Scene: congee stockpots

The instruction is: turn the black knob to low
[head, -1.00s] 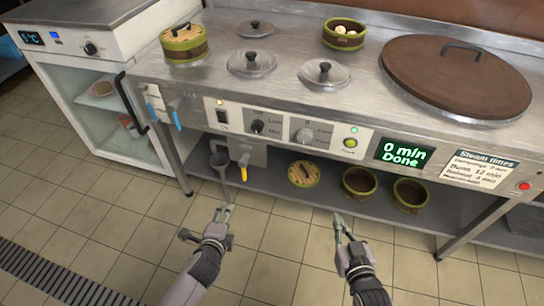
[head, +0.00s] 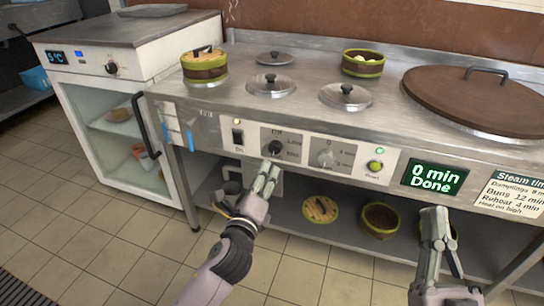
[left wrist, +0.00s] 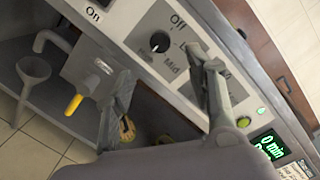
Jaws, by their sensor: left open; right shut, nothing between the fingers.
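The black knob (head: 275,147) sits on a grey plate of the front control panel, with "Off" above it and other labels to its right. In the left wrist view the black knob (left wrist: 160,42) shows between and beyond my fingers, with a small pale mark on its lower left side. Its exact setting is hard to read. My left gripper (head: 270,172) is open, just below the knob and apparently not touching it. Its fingers also frame the left wrist view (left wrist: 163,85), one covering part of the labels. My right gripper (head: 436,212) is shut and empty, below the timer display.
A grey timer knob (head: 326,157), a green-lit button (head: 375,166) and the "0 min Done" display (head: 435,177) lie right of the knob. An on switch (head: 238,137) is on its left. A yellow-handled tap (left wrist: 74,104) is below the panel.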

